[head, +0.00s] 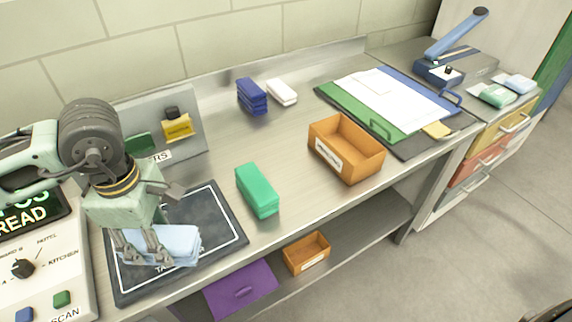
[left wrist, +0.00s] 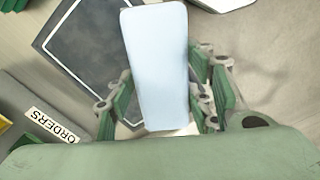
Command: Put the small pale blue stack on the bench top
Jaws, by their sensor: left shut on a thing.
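The pale blue stack (head: 176,246) is in my left gripper (head: 143,252), over the dark mat (head: 215,215) at the left front of the bench top (head: 222,143). In the left wrist view the stack (left wrist: 157,65) lies between the two green-padded fingers of my left gripper (left wrist: 160,100), which are shut on its sides. The dark mat shows beneath it in that view. In the head view I cannot tell whether the stack touches the mat or hangs just above it. My right gripper is not in view.
A green block (head: 257,190) lies right of the mat. Blue (head: 252,96) and white (head: 282,92) stacks lie at the back. A control box (head: 45,260) stands left.

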